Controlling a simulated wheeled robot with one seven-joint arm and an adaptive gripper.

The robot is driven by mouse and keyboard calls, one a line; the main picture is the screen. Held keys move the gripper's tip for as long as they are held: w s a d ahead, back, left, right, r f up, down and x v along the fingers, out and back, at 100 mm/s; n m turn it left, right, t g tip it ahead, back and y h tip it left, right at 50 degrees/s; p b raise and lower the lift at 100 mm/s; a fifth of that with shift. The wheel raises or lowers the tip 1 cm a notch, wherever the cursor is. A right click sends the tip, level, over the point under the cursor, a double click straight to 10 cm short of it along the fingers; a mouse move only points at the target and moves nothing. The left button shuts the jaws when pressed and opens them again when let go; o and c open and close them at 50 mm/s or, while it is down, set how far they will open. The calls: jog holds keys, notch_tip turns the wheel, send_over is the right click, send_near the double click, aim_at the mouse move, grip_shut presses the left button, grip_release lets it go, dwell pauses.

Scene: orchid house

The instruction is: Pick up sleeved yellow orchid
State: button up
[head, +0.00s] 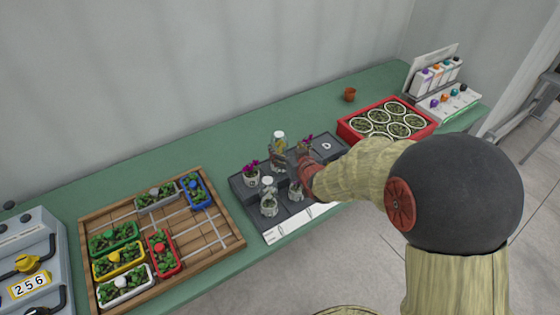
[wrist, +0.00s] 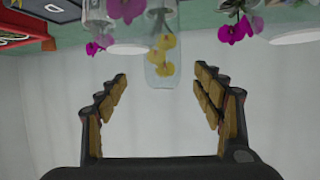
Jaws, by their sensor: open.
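The sleeved yellow orchid (head: 279,146) stands toward the back of a dark grey tray (head: 247,208) on the green bench in the head view. In the wrist view the picture is upside down, and the yellow orchid (wrist: 162,62) shows in a clear sleeve at the top centre, its flowers hanging downward. My gripper (wrist: 163,80) is open and empty. Its two fingers lie left and right of the orchid's line, and the sleeve's end shows near the gap between the fingertips. In the head view my gripper (head: 298,163) is over the tray, partly hiding the plants there.
Magenta orchids (head: 250,173) and clear jars (head: 268,203) stand close by on the tray; another magenta orchid (wrist: 240,28) shows in the wrist view. A wooden rack of coloured planters (head: 232,240) is to the left. A red crate of pots (head: 349,133) and a small terracotta pot (head: 350,95) are to the right.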

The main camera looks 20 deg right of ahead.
aim_at(282, 148)
jog(key=b+x, duration=0.1)
jog(key=x, duration=0.2)
jog(key=f+b+x, duration=0.1)
jog(key=x, duration=0.2)
jog(key=shift+w+a+f, duration=0.15)
jog(key=shift+a, duration=0.1)
jog(key=shift+w+f, duration=0.1)
jog(key=shift+w, duration=0.45)
jog(key=c, duration=0.3)
grip_shut()
